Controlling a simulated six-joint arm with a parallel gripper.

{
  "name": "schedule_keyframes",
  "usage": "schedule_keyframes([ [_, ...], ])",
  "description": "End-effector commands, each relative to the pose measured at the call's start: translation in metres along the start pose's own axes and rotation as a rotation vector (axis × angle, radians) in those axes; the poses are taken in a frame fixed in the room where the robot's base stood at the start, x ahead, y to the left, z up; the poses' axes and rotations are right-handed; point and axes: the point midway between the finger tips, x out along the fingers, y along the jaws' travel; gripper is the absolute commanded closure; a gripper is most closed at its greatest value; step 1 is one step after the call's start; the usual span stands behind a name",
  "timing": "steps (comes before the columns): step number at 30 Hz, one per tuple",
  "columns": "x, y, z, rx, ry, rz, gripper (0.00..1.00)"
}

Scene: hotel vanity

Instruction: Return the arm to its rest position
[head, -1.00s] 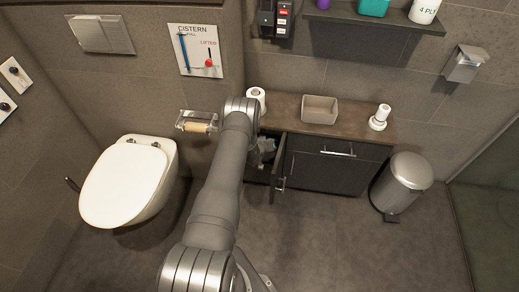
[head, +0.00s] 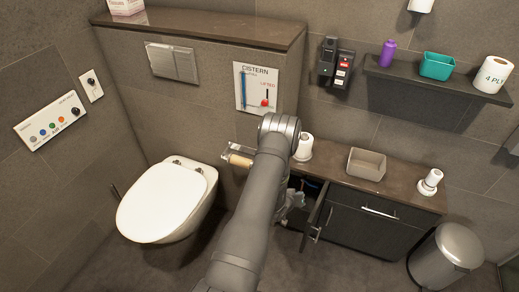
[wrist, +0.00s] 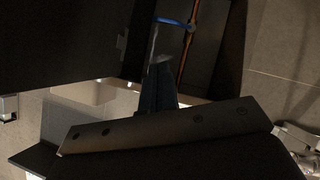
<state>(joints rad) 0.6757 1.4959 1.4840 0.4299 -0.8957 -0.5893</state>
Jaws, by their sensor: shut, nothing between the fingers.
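My arm (head: 250,215) reaches forward from the bottom of the head view toward the vanity cabinet (head: 365,225). The arm hides most of the wrist there. My gripper (wrist: 160,75) shows in the wrist view as dark fingers, shut and empty. Beyond the fingertips are a blue part (wrist: 174,22) and an orange-brown pipe-like strip (wrist: 188,42), in dim light. The cabinet's left door (head: 317,212) stands open, close to the right of my arm. Pale shapes (head: 293,198) show in the dark opening; I cannot tell what they are.
A toilet (head: 165,203) stands left of my arm. A pedal bin (head: 446,257) is at the lower right. A shelf (head: 440,82) overhangs the counter.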

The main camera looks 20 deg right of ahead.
Motion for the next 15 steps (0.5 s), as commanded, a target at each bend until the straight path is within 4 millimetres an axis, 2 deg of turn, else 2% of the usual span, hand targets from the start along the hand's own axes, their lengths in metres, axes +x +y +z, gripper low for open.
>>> schedule_keyframes([
  [9, 0.002, 0.0, 0.0, 0.0, 0.0, 0.0, 1.0],
  [15, 0.021, 0.0, 0.001, 0.0, 0.0, 0.001, 1.0],
])
